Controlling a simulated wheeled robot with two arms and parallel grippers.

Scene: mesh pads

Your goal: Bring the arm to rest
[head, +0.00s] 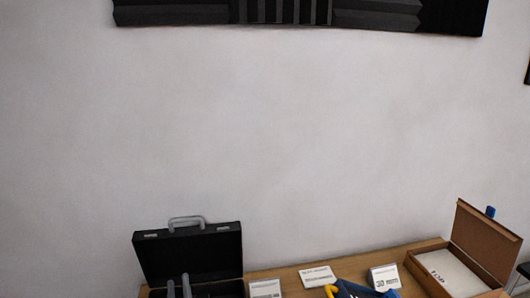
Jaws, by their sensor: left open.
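My left gripper (179,287) shows at the bottom left as two grey fingertips, apart and with nothing visible between them. They stand in front of the open black briefcase (190,254), which has a grey handle on its raised lid. Whether the fingers are inside the case or only in front of it, I cannot tell. The rest of the left arm is below the picture edge. My right gripper does not show.
A wooden table (287,276) runs along the bottom. On it are white labelled packets (316,276) (384,277) (266,289), a blue and yellow object (358,290) cut off below, and an open brown box (486,243) at right. White wall (290,130) fills the middle.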

